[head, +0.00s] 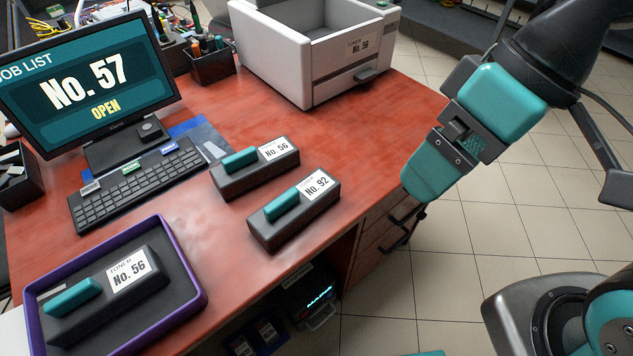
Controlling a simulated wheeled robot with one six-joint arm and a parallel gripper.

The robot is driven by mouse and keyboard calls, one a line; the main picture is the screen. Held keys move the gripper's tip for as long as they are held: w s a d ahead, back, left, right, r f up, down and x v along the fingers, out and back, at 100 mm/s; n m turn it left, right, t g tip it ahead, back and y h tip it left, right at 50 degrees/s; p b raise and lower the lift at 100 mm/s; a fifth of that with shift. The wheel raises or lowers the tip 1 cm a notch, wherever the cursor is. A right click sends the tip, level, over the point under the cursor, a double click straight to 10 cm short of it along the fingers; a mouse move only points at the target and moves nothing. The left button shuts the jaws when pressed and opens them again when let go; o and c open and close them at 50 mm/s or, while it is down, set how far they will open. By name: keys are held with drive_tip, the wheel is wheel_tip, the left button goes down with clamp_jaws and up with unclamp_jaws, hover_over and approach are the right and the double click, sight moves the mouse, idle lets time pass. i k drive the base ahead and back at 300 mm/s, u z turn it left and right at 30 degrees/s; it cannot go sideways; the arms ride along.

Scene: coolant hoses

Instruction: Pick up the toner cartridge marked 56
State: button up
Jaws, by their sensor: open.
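Two cartridges are marked No. 56. A smaller dark cartridge (256,172) with a teal grip and a white "No. 56" label lies on the red desk, behind a like one marked "No. 92" (293,212). A larger dark cartridge (108,294) labelled "TONER No. 56", also with a teal grip, lies in a purple-rimmed tray (193,271) at the front left. My gripper (428,182), teal and dark, is open and hangs beyond the desk's right edge, apart from all the cartridges. Its fingertips are hard to make out.
A white printer (300,68) marked "No. 56" stands at the back. A monitor (88,88) reading "No. 57 OPEN" and a keyboard (136,185) stand at left. A pen holder (211,64) is beside the printer. The red desk (370,130) is clear in front of the printer.

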sight(241, 171)
drive_tip(key=k, duration=0.55)
drive_tip(key=u, duration=0.8)
drive_tip(key=i, duration=0.95)
drive_tip(key=z, duration=0.25)
